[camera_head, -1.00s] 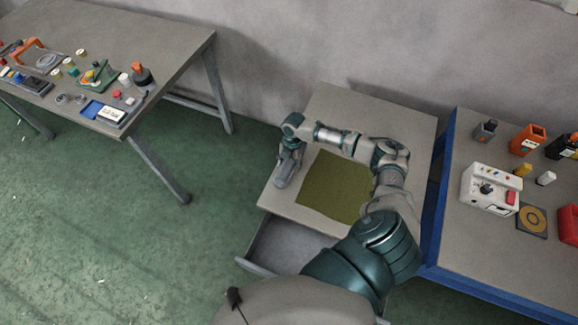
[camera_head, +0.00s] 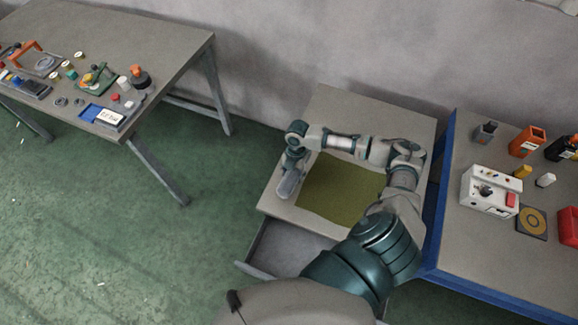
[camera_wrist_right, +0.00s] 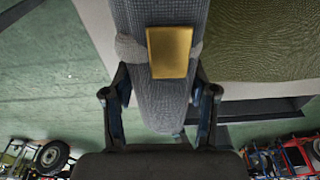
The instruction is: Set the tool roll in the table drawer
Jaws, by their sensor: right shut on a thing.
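The tool roll is a grey woven cylinder with a gold tag, and fills the upper middle of the right wrist view (camera_wrist_right: 161,100). In the head view the grey roll (camera_head: 287,186) shows small under my right gripper (camera_head: 291,172), over the left edge of the small table (camera_head: 330,105). My right gripper is shut on the roll, with one finger on each side of it in the wrist view. I cannot tell whether the roll touches the tabletop. The table drawer (camera_head: 285,245) is pulled open at the near side, partly hidden by my right arm, and its visible floor is bare. My left gripper is out of view.
An olive mat (camera_head: 340,190) lies flat on the small table, beside the roll. A blue-framed bench (camera_head: 465,250) with several devices stands close on the right. Another bench (camera_head: 130,35) with parts stands at the left. Green floor between is clear.

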